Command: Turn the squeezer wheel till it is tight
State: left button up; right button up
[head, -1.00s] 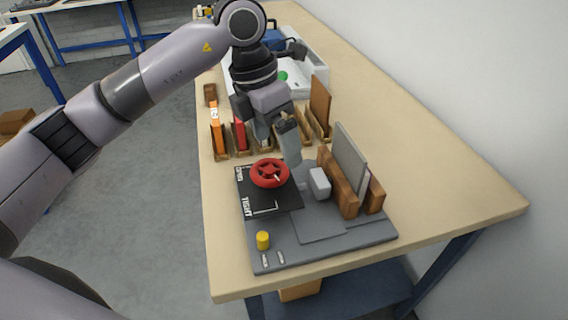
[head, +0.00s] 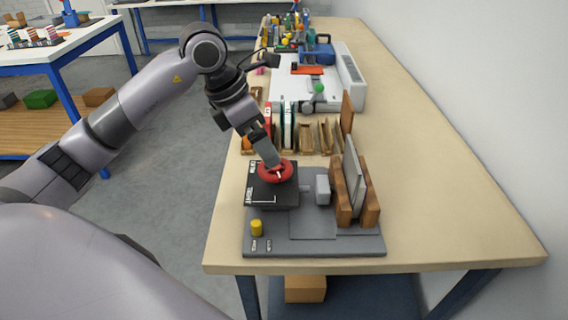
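The red squeezer wheel (head: 275,173) lies flat on a black plate (head: 257,190) with white lettering, of which "TIGHT" is at its front left. The plate is part of a grey fixture (head: 300,245) on the bench. A wooden press holding a grey board (head: 352,172) stands upright at the fixture's right. My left gripper (head: 271,160) points down at the wheel's far rim and covers part of it. Its fingers overlap in this view, so I cannot tell whether they are open or touching the wheel. My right gripper is not in view.
A yellow knob (head: 257,228) stands at the fixture's front left. Behind the fixture is a row of wooden slots (head: 307,140) with upright coloured pieces, then a white machine (head: 345,85). The bench (head: 430,190) is clear to the right, beside the wall.

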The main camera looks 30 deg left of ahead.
aim_at(275, 173)
pick_arm(q)
jog(key=shift+s+a, duration=0.1)
jog(key=shift+p+x, duration=0.45)
jog(key=shift+x, duration=3.05)
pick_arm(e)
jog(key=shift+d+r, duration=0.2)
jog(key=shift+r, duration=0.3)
pick_arm(q)
jog(key=c, duration=1)
jog(key=shift+a+f+m+b, duration=0.1)
jog(key=shift+a+m+b, duration=0.05)
jog(key=shift+m+b, duration=0.4)
jog(key=shift+m+g+h+b, duration=0.3)
jog(key=shift+m+h+b, duration=0.1)
jog(key=shift+m, duration=0.45)
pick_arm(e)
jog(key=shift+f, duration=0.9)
